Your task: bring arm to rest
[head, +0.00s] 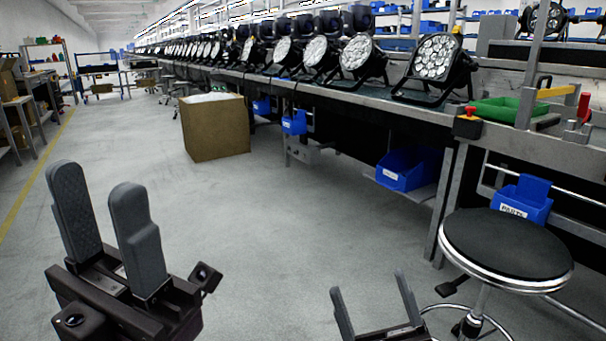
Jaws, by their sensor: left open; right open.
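My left gripper (104,222) is at the lower left of the head view, its two grey fingers pointing up and apart. It is open with nothing between the fingers, over bare floor. My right gripper (371,305) is at the bottom, right of the middle, with only its fingers and part of its body in view. It is open and empty, left of the round stool. Several par cans (436,58) stand in a long row on the workbench (400,108), well away from both grippers.
A black round stool (505,243) stands close at the lower right. A cardboard box (215,128) is on the floor by the bench. Blue bins (408,170) sit under the bench, and a green tray (495,109) lies on it. The middle floor is clear.

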